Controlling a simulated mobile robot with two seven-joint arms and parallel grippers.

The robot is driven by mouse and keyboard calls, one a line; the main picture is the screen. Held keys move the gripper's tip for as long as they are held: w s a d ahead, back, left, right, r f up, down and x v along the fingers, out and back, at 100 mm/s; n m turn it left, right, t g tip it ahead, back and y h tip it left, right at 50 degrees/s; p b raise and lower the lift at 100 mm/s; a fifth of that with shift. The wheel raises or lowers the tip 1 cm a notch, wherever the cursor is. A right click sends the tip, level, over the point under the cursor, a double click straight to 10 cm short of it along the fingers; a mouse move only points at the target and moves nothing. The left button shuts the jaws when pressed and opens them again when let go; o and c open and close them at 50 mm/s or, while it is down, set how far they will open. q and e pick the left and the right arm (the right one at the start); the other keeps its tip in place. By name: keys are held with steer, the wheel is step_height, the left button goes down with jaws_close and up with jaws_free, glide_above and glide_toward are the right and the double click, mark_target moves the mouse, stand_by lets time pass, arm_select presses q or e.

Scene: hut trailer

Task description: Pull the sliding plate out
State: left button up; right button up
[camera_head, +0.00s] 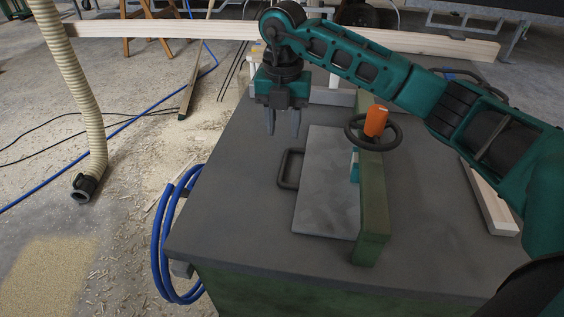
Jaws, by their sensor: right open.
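The sliding plate (328,186) is a flat grey plate lying on the dark top of a green machine table. A black loop handle (290,169) stands at its left edge. A green bar (373,205) lies along its right side. My right gripper (283,124) points down, open and empty, above the table, a little behind and left of the handle, and does not touch it. My left gripper is not in view.
A black handwheel with an orange knob (375,121) sits by the green bar. Wooden boards lie behind and at the right (490,196). A blue hose (164,240) hangs at the table's left edge. The tabletop (230,220) left of the handle is clear.

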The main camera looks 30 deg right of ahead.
mark_target(283, 170)
step_height(283, 170, down, 11)
steer(key=shift+f+b, duration=0.1)
steer(key=shift+b, duration=0.35)
steer(key=shift+c, duration=0.4)
jaws_close()
